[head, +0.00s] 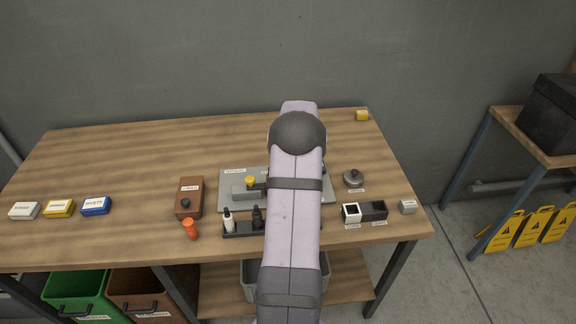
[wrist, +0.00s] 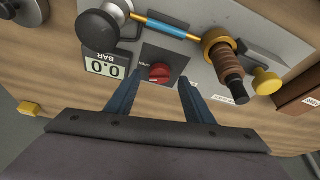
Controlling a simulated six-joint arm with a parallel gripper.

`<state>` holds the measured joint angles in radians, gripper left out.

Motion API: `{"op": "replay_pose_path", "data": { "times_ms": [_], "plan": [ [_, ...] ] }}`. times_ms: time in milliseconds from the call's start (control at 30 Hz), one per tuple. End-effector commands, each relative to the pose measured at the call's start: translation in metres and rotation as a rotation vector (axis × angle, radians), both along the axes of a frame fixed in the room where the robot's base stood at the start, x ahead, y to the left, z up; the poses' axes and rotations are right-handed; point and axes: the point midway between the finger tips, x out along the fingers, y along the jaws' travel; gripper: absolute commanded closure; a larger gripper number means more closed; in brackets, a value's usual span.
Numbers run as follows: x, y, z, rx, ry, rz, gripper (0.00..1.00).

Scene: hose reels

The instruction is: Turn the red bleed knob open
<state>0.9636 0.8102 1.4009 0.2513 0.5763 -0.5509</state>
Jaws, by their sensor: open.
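The red bleed knob (wrist: 160,72) shows in the wrist view on a dark square plate set in a grey panel. My gripper (wrist: 160,80) is open, with one blue-grey finger to each side of the knob in the picture. The fingers look apart from the knob; I cannot tell how far their tips are above the panel. In the head view my arm hides the knob and my gripper. A gauge (wrist: 106,66) beside the knob reads 0.0 BAR, upside down in the picture.
A blue hose piece (wrist: 172,29), a brown ribbed fitting (wrist: 226,62) and a yellow knob (wrist: 266,82) sit close to the gripper. On the wooden table (head: 110,160) stand a brown box (head: 188,197), an orange item (head: 190,228) and a white bottle (head: 229,220). The table's back left is clear.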

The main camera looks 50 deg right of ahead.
Motion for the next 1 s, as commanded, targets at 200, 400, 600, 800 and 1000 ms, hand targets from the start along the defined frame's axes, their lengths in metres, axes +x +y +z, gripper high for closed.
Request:
{"op": "replay_pose_path", "data": {
  "times_ms": [200, 400, 600, 800, 1000],
  "plan": [
    [0.006, -0.004, -0.018, 0.002, 0.0, -0.001, 0.52],
    [0.009, -0.006, -0.025, 0.0, -0.001, -0.001, 0.52],
    [0.009, -0.006, -0.026, 0.0, -0.001, -0.001, 0.52],
    [0.009, -0.006, -0.026, 0.0, -0.001, -0.001, 0.83],
    [0.009, -0.006, -0.026, 0.0, 0.0, -0.005, 0.93]
  ]
}}
